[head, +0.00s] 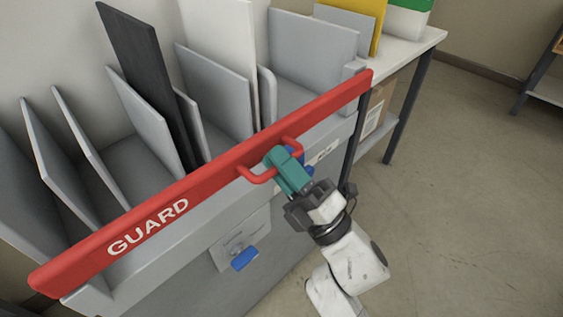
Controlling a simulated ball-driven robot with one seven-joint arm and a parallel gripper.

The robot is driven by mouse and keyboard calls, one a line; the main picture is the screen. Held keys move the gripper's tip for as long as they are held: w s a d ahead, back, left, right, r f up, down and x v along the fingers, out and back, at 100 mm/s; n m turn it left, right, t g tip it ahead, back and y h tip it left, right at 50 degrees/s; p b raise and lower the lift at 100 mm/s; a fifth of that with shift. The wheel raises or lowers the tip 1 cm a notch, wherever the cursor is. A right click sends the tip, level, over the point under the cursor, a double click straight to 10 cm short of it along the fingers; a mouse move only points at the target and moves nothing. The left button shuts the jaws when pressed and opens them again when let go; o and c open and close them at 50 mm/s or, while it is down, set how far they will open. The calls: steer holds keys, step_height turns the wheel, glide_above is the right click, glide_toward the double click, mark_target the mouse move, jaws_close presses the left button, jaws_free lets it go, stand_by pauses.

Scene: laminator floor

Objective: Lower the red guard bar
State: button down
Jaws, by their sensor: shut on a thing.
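The red guard bar (215,170) with white "GUARD" lettering runs diagonally across the front of a grey slotted rack (140,268), from lower left to upper right. A red loop handle (256,176) sticks out from the bar near its middle. My gripper (278,160), with teal fingers, is shut on the handle. The fingers hide part of the handle. The bar lies along the rack's front top edge; I cannot tell whether it touches it.
Grey dividers (148,125), a black panel (143,70) and a white panel (222,60) stand in the rack. A blue tab (245,258) is on the rack's front. A white-topped table (410,48) stands behind at right. Open floor (470,200) lies at right.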

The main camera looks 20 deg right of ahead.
steer(key=c, duration=1.4)
jaws_free()
steer(key=shift+f, duration=0.55)
steer(key=shift+o, duration=1)
steer(key=shift+r, duration=0.15)
steer(key=v, duration=1.1)
steer(key=shift+w, duration=0.1)
